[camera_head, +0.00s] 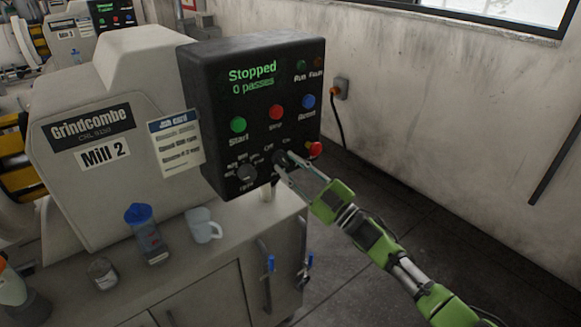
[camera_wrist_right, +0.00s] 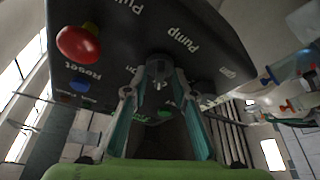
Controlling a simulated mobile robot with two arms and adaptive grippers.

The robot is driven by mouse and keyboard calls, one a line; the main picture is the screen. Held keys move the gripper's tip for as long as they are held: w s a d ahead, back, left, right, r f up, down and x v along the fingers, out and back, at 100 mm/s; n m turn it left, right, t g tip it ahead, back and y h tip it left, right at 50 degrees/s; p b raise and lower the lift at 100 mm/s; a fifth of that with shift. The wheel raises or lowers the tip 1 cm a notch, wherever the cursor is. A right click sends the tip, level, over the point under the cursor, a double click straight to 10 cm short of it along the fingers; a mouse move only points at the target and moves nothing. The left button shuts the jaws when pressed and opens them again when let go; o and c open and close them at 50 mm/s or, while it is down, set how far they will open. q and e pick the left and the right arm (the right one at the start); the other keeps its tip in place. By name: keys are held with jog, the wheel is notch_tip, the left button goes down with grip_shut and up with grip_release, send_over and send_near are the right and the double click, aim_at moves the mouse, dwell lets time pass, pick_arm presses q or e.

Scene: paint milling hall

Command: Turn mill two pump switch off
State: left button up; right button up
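The mill two control box (camera_head: 250,105) is dark, and its green display reads "Stopped 0 passes". The pump switch (camera_head: 281,158) is a small dark knob low on its face, between "Off" and "On" labels. In the right wrist view the knob (camera_wrist_right: 159,69) sits under the "Pump" label. My right gripper (camera_head: 286,163) is at the switch. Its two fingers are apart, one on each side of the knob in the right wrist view (camera_wrist_right: 157,90). I cannot tell whether they touch it, nor where the knob points. My left gripper is out of view.
A red button (camera_head: 315,149) sticks out right beside the switch. Another dark knob (camera_head: 246,173) is to its left. The floor to the right is clear.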

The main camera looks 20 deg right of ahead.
jog(key=shift+d, duration=0.1)
jog(key=v, duration=1.2)
jog(key=shift+f, duration=0.1)
